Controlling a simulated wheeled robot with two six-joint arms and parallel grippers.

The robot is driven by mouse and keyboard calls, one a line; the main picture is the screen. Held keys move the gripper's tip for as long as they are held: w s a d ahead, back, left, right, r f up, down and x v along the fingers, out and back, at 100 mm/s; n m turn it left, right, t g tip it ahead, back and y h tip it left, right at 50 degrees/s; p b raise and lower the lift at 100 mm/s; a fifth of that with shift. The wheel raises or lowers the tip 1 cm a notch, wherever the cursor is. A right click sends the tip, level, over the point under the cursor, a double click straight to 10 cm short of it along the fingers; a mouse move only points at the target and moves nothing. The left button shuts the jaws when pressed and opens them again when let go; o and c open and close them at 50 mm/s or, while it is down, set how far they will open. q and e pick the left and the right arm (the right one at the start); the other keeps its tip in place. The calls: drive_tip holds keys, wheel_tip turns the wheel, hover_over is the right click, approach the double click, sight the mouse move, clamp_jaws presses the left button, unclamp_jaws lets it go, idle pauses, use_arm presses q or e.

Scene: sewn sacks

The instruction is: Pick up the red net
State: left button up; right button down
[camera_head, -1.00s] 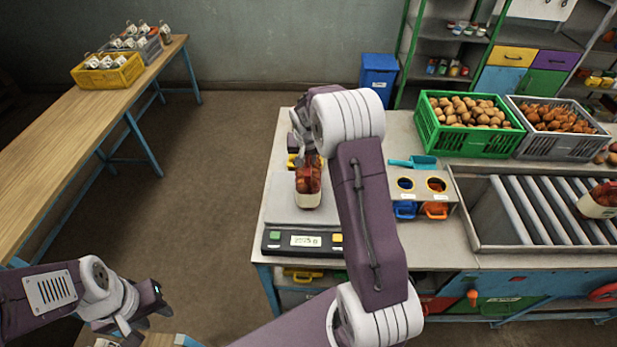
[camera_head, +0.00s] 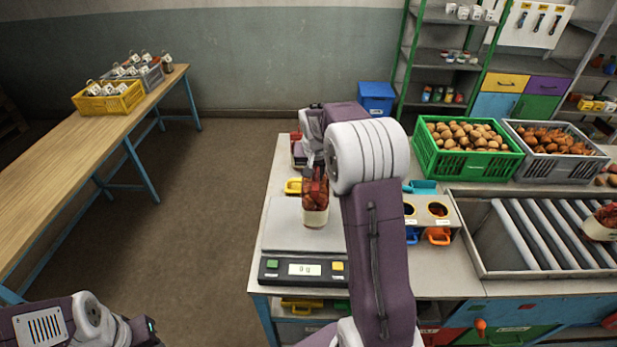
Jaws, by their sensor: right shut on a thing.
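The red net (camera_head: 315,194) is a small sack with a red upper part and a pale lower band. It hangs upright above the plate of the weighing scale (camera_head: 284,229), whose display looks to read 0 g. My right gripper (camera_head: 316,166) is shut on the top of the net, and my own forearm hides part of it. My left arm shows at the lower left; its fingertips are not in view. Another red and pale sack (camera_head: 604,222) lies on the roller conveyor at the right edge.
A green crate of potatoes (camera_head: 418,148) and a grey crate (camera_head: 548,173) stand at the back of the bench. A roller conveyor (camera_head: 480,262) is at the right. A wooden table (camera_head: 75,150) with a yellow crate (camera_head: 110,104) is at the left, with open floor between.

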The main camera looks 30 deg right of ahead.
drive_tip(key=s+d+r+b, duration=0.2)
drive_tip(key=s+d+r, duration=0.3)
drive_tip(key=s+d, duration=0.1)
drive_tip(key=shift+s+r, duration=0.3)
